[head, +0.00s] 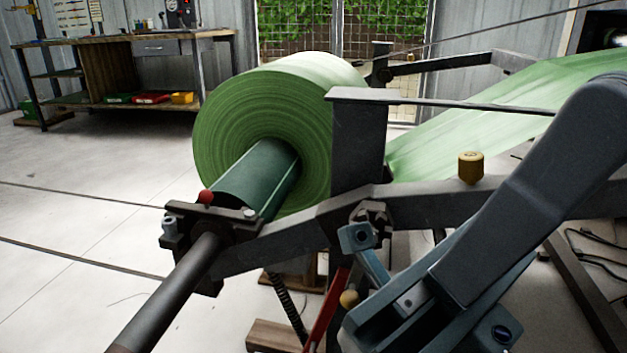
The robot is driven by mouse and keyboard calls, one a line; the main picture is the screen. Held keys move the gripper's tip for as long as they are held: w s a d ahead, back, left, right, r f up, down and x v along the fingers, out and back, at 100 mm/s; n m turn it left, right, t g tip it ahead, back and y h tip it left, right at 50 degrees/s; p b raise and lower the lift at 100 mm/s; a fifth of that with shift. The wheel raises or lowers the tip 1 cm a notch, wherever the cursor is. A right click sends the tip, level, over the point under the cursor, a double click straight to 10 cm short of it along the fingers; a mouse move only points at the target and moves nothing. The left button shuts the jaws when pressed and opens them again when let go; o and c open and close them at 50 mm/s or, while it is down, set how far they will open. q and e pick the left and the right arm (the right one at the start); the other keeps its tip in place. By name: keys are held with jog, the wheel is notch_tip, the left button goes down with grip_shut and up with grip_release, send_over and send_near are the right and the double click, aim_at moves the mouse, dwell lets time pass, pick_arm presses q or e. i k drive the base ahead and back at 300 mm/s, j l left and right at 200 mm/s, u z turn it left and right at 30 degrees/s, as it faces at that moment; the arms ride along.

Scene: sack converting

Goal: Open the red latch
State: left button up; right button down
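A small red ball knob (205,196) sits on top of the black bracket (228,222) that holds the end of the roll's shaft (182,285); it looks like the red latch. The bracket appears closed over the shaft. My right arm comes in from the right and bends down in front of the frame. Blue-grey parts that look like my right gripper (362,238) are right of and below the bracket, apart from the knob. Its fingers are not clear enough to tell their opening. My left gripper is not in view.
A large green roll (265,125) sits on the shaft, with its web (480,110) running right. The dark frame arm (300,235) crosses below it. A red bar (325,312) stands below. A workbench (130,60) is at the back left. The left floor is mostly clear.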

aim_at(205, 196)
jog(key=k+j, duration=0.7)
jog(key=j, duration=0.15)
